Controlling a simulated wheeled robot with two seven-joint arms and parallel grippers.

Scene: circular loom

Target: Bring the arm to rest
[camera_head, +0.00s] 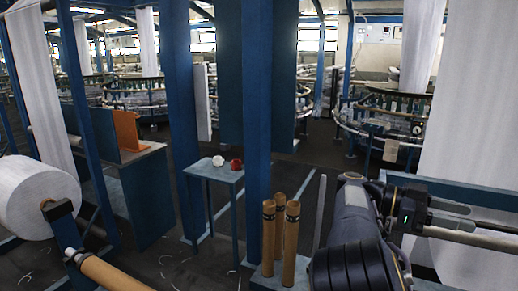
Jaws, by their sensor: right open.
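My right arm rises from the lower right, and its gripper (462,216) points to the right with its fingers apart and nothing visible between them. The gripper is in front of a blue horizontal beam and a white fabric sheet (480,120). I cannot tell how near it is to either. My left gripper is not in view.
Several brown tubes (291,245) stand upright just left of my right arm. A small blue table (214,172) holds a white and a red ball-like item. A large white roll (35,197) is at left. Blue posts (257,120) stand mid-view. Circular looms (385,125) stand behind.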

